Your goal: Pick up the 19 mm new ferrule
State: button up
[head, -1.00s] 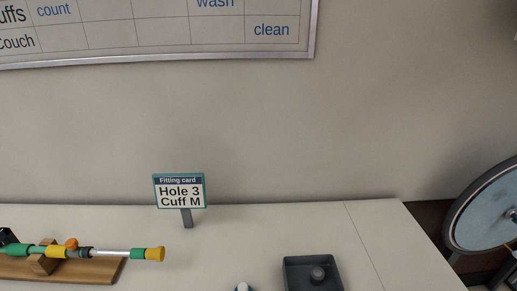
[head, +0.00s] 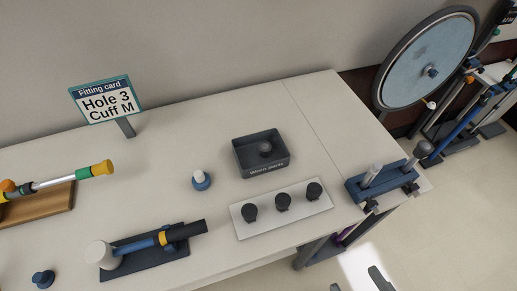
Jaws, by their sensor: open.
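Three dark ferrules stand in a row on a white plate (head: 244,231) near the table's front edge: a left one (head: 250,212), a middle one (head: 283,201) and a right one (head: 314,190). No size marks are legible, so I cannot tell which is 19 mm. My gripper (head: 355,279) shows only partly at the bottom edge, as two dark fingers apart. It is open, in front of the table and well away from the plate.
A dark "Worn parts" tray (head: 273,168) holding one dark piece stands behind the plate. A blue tube on a dark base (head: 150,245) lies front left. A blue rack with upright posts (head: 382,181) is at the right edge.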

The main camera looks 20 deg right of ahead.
aim_at(283, 199)
jog(key=l+u, duration=0.15)
jog(key=u, duration=0.25)
jog(key=k+l+u, duration=0.1)
jog(key=u, duration=0.3)
jog(key=l+u, duration=0.2)
jog(key=u, duration=0.25)
jog(key=k+u, duration=0.15)
jog(key=u, duration=0.25)
jog(key=k+l, duration=0.25)
